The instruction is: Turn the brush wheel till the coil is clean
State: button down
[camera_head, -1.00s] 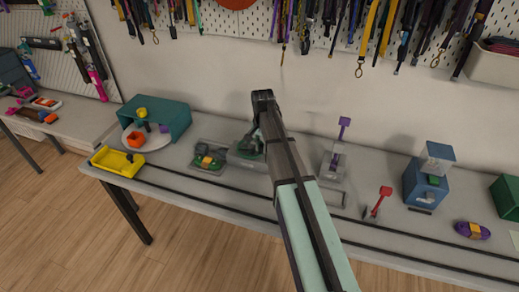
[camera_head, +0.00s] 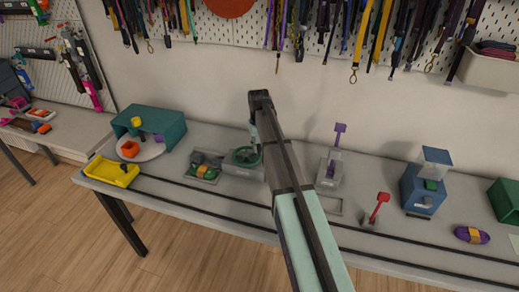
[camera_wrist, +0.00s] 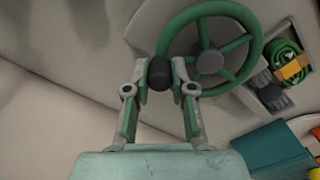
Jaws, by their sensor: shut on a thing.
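The brush wheel is a green, spoked handwheel (camera_wrist: 208,58) with a grey hub, standing on a grey base in the head view (camera_head: 245,156). A dark knob (camera_wrist: 159,75) sits at its rim. My gripper (camera_wrist: 160,72) has its two fingers on either side of this knob and is shut on it. The coil (camera_wrist: 288,67) is a green bundle of cord with an orange band, lying in a grey tray beside the wheel. It also shows left of the wheel in the head view (camera_head: 203,170). Whether the coil is clean is too small to tell.
A teal housing (camera_head: 160,128) and a yellow tray (camera_head: 112,172) stand at the left. A grey stand with a purple handle (camera_head: 334,160), a red lever (camera_head: 378,207) and a blue machine (camera_head: 423,190) stand to the right. Dark rails run along the table front.

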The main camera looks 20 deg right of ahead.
jog(key=w+n, duration=0.1)
jog(key=n, duration=0.1)
jog(key=w+n, duration=0.1)
jog(key=n, duration=0.1)
jog(key=shift+w+a+n+b, duration=0.15)
jog(key=shift+a+n+b, duration=0.15)
jog(key=shift+a, duration=0.05)
jog(key=shift+w+a+n, duration=0.25)
jog(key=shift+n, duration=0.6)
jog(key=shift+w+a+n, duration=0.3)
jog(key=shift+n, duration=0.5)
jog(key=shift+w+a+n, duration=0.25)
jog(key=shift+n, duration=0.6)
jog(key=c, duration=1)
grip_release()
jog(key=shift+r, duration=0.1)
notch_tip(320, 180, up, 12)
jog(key=shift+f, duration=0.1)
